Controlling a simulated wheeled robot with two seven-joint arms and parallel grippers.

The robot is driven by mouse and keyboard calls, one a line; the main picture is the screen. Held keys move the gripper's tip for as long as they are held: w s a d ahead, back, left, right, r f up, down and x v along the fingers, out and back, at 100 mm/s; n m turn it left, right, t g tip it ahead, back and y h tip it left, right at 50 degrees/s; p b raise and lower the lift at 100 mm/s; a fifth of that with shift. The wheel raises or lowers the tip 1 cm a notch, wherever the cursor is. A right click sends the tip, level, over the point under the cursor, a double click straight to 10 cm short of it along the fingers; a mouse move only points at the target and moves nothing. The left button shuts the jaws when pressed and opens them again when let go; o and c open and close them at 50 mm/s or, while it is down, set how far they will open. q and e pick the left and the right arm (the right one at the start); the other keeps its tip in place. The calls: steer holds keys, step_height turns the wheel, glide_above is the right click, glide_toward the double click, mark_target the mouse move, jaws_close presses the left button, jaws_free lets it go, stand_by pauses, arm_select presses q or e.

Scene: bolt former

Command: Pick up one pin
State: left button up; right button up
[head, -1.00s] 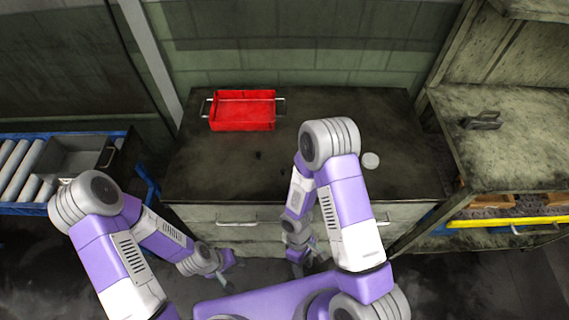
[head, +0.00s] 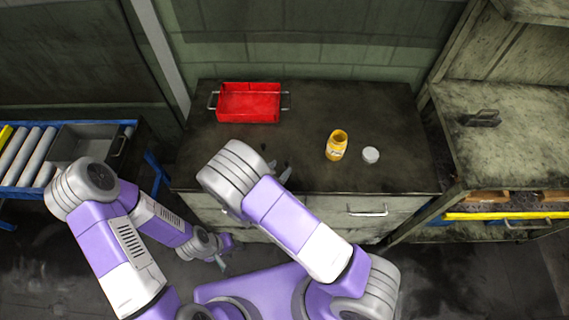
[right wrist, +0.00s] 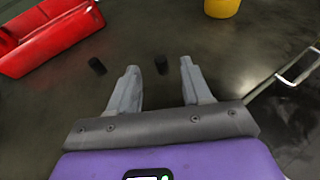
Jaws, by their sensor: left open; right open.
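Two small dark pins lie on the dark worktop (head: 400,125). In the right wrist view one pin (right wrist: 97,66) is left of my right gripper, near the red tray. The other pin (right wrist: 161,64) appears between the two fingertips of my right gripper (right wrist: 159,69), which is open and empty. I cannot tell how high the fingers are above the top. In the head view my right gripper (head: 279,168) is over the worktop, partly hidden by its own arm; one pin (head: 263,147) shows faintly beside it. My left gripper (head: 222,258) is open, low in front of the drawers.
A red tray (head: 249,118) with metal handles stands at the back left of the worktop. A yellow jar (head: 336,147) and a white round lid (head: 371,155) are on the right. A roller conveyor with a grey bin (head: 70,158) is at the left, a side bench (head: 520,140) at the right.

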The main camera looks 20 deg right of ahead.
mark_target(286, 163)
steer(key=x, duration=0.6)
steer(key=shift+f, duration=0.2)
steer(key=shift+s+a, duration=0.1)
jaws_close()
